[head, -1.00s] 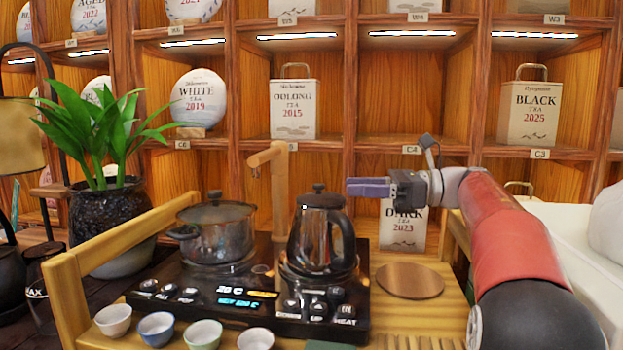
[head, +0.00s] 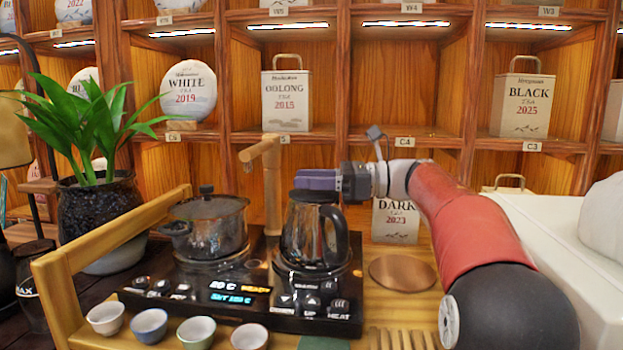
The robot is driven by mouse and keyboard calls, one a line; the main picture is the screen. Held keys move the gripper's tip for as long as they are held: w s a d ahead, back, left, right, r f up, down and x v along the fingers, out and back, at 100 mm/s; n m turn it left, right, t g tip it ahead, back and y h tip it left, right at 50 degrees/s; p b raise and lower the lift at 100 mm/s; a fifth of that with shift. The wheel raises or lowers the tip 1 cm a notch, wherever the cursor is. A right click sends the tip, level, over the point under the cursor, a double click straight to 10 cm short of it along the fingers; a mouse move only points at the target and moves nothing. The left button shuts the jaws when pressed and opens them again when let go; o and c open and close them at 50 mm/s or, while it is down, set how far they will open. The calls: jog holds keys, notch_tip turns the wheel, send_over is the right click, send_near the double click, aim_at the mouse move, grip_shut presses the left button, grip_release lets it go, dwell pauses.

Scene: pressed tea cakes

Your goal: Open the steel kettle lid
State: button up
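The steel kettle (head: 304,239) stands upright on the right heating plate of the black tea stove (head: 262,315). Its dark lid (head: 313,196) sits on top, and the lid's knob is hidden behind my gripper. My gripper (head: 300,180) points left, with its purple-grey fingers right at the top of the lid. From this side view I cannot tell whether the fingers are apart or closed on the knob. The kettle's black handle (head: 338,237) is on its right side, below my gripper.
A lidded pot (head: 213,228) stands on the left plate. A wooden spout post (head: 272,190) rises just behind and left of the kettle. Several small cups (head: 197,332) line the front. A round wooden coaster (head: 402,272) lies right of the stove. Shelves with tea packs stand behind.

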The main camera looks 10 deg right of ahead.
grip_shut()
jog(key=shift+f+b, duration=0.1)
jog(key=shift+b, duration=0.35)
jog(key=shift+s+d+n+b, duration=0.1)
jog(key=shift+n+b, duration=0.3)
jog(key=shift+b, duration=0.75)
jog(key=shift+s+r+n+y+b, duration=0.1)
jog(key=shift+r+n+y+b, duration=0.2)
jog(key=shift+r+y, duration=0.15)
grip_release()
jog(key=shift+r+p, duration=0.1)
jog(key=shift+p, duration=0.25)
